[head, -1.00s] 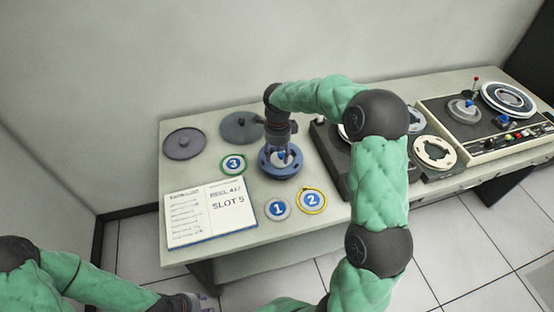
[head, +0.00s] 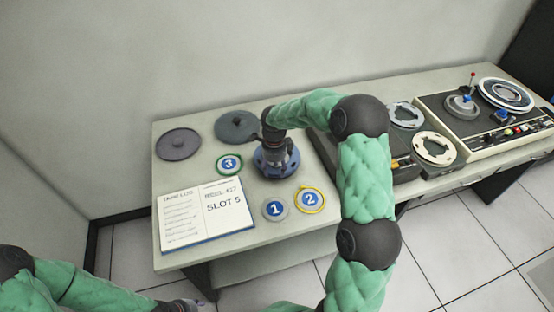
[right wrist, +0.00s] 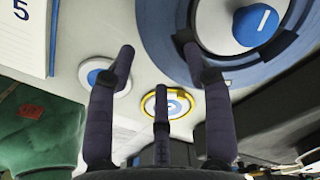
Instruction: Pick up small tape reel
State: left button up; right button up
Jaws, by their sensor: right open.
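A small blue tape reel (head: 273,174) lies flat on the table; it also shows large at the upper right of the right wrist view (right wrist: 167,32), with a pale centre and a blue hub. My right gripper (head: 275,158) points down over the reel and covers much of it in the head view. In the right wrist view its dark fingers (right wrist: 157,60) are spread with nothing between them. One fingertip overlaps the reel's edge; I cannot tell whether it touches. My left gripper (head: 184,305) is partly cut off at the bottom edge, and its fingers are unclear.
Round discs marked 1 (head: 275,209), 2 (head: 311,200) and 3 (head: 229,164) lie around the reel. An open notebook (head: 207,215) is at the left front. Grey lids (head: 178,144) lie behind. A tape machine (head: 490,118) stands on the right.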

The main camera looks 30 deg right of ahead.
jog(key=shift+f, duration=0.95)
grip_shut()
jog(key=shift+r, duration=0.1)
